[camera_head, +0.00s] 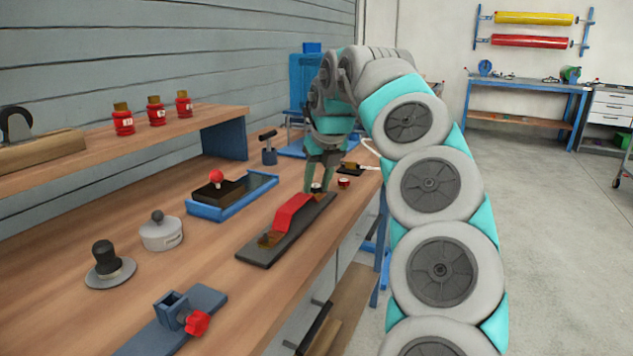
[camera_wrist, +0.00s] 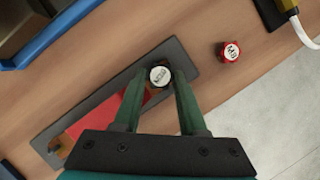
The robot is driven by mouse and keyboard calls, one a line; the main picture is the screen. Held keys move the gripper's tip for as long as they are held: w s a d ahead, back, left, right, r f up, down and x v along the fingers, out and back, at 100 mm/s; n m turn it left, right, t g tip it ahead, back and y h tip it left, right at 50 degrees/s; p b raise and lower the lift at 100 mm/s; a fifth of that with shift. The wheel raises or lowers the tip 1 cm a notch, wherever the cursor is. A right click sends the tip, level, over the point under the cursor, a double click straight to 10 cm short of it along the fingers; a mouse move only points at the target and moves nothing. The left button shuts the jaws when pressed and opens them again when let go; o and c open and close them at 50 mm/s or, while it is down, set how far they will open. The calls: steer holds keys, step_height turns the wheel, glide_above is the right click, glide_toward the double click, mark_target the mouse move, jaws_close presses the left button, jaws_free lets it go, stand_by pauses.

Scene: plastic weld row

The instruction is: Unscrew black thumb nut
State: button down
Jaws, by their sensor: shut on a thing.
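The black thumb nut (camera_wrist: 159,77) has a pale labelled top and sits at one end of the dark base plate (camera_wrist: 172,50). In the head view the nut (camera_head: 316,187) is small, at the far end of the plate (camera_head: 258,251). A red sloped piece (camera_head: 291,213) lies along the plate next to it. My gripper (camera_wrist: 160,80) comes down from above with its two green fingers on either side of the nut, shut on it. The underside of the nut and any thread are hidden.
A red labelled cap (camera_wrist: 229,51) stands on the bench beyond the plate. A blue tray (camera_head: 207,212) with a dark block lies left of the plate. A grey pot (camera_head: 161,234), a black-knobbed disc (camera_head: 108,268) and a blue clamp with a red knob (camera_head: 197,323) stand nearer.

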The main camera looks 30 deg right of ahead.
steer(key=shift+d+n+y, duration=0.15)
steer(key=shift+n+y, duration=0.55)
steer(key=shift+n, duration=1.2)
steer(key=c, duration=0.5)
jaws_free()
